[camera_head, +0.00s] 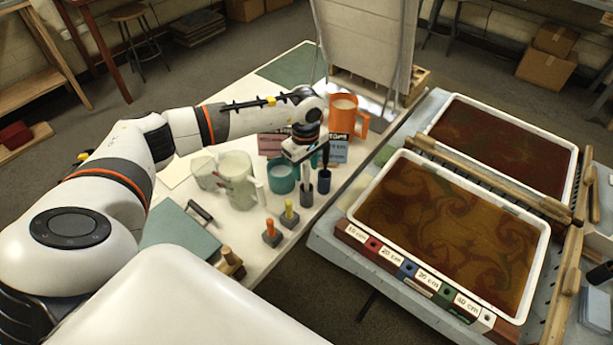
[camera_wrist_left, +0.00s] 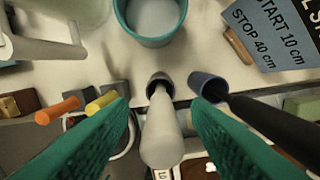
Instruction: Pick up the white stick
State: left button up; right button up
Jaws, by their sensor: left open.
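The white stick (camera_wrist_left: 162,135) stands upright in a small dark holder (camera_wrist_left: 160,82) in the left wrist view, with its thick upper end toward the camera. In the head view its grey holder (camera_head: 307,194) stands near the table's right edge, and the stick is mostly hidden under my gripper. My left gripper (camera_head: 306,163) is above the holder. In the left wrist view its teal fingers (camera_wrist_left: 163,125) are open, one on each side of the stick, with gaps visible between. My right gripper is not in view.
A blue holder (camera_head: 324,181) with a black stick stands close by on the right. Orange (camera_head: 270,227) and yellow (camera_head: 289,209) sticks stand nearer. Marbling trays (camera_head: 548,245) lie right.

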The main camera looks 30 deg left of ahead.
aim_at(307, 183)
pick_arm(q)
jog(key=shift+f, duration=1.35)
grip_shut()
jog(key=shift+r, duration=0.15)
